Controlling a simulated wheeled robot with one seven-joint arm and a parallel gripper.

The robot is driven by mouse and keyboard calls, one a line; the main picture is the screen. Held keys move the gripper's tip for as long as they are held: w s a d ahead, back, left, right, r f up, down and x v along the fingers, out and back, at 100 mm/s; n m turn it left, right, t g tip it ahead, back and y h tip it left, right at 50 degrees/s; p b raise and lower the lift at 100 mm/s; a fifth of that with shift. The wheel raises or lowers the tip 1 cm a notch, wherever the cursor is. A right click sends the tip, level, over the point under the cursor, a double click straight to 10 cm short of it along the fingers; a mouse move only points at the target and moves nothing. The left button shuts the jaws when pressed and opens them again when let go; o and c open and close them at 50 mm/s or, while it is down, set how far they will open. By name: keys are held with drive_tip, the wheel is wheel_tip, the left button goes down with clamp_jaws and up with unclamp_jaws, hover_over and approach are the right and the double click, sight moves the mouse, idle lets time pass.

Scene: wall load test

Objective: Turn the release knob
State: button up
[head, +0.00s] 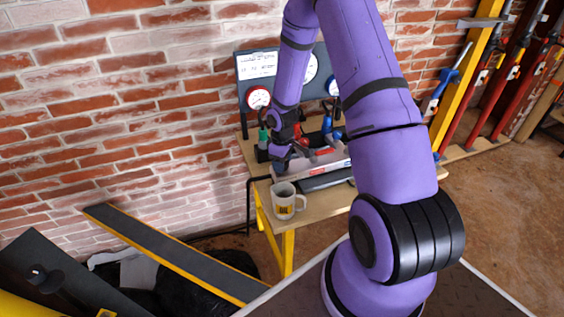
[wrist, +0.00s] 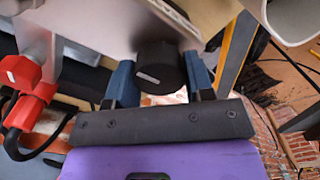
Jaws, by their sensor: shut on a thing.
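The release knob (wrist: 157,66) is a round black knob with a white mark on its face, in the wrist view. It sits at the edge of a pale grey-white body (wrist: 110,25). My gripper (wrist: 160,78) has its two blue fingers on either side of the knob and is shut on it. In the head view my gripper (head: 280,157) is low over the workbench (head: 258,190), at the left end of a white and red device (head: 327,161). My gripper and wrist hide the knob there.
A white mug (head: 285,203) stands close in front of my gripper on the bench. A gauge panel (head: 257,68) stands behind against the brick wall. Red fittings (wrist: 28,92) lie left in the wrist view. A yellow-edged ramp (head: 175,250) leans at the lower left.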

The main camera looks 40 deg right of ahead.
idle(0.4)
drive_tip(key=o, duration=0.9)
drive_tip(key=shift+o, duration=0.2)
wheel_tip(320, 180, up, 11)
idle(0.3)
drive_tip(key=s+a+r+m+t+h, duration=0.1)
drive_tip(key=s+a+r, duration=0.15)
drive_tip(key=r, duration=0.45)
drive_tip(key=s+a+r+m, duration=0.1)
drive_tip(key=s+a+r, duration=0.15)
drive_tip(key=r, duration=0.55)
drive_tip(key=s+a+r+m+t+h, duration=0.1)
drive_tip(key=s+a+r, duration=0.15)
drive_tip(key=r, duration=0.45)
drive_tip(key=s+a+r+m+t+y, duration=0.1)
drive_tip(key=s+a+r, duration=0.1)
drive_tip(key=s+r, duration=0.3)
drive_tip(key=s+a+r+m+t+y, duration=0.1)
drive_tip(key=s+r, duration=0.4)
drive_tip(key=s, duration=0.9)
drive_tip(key=a+t, duration=0.1)
drive_tip(key=a, duration=0.1)
drive_tip(key=shift+a+r+m, duration=0.3)
drive_tip(key=shift+m, duration=0.1)
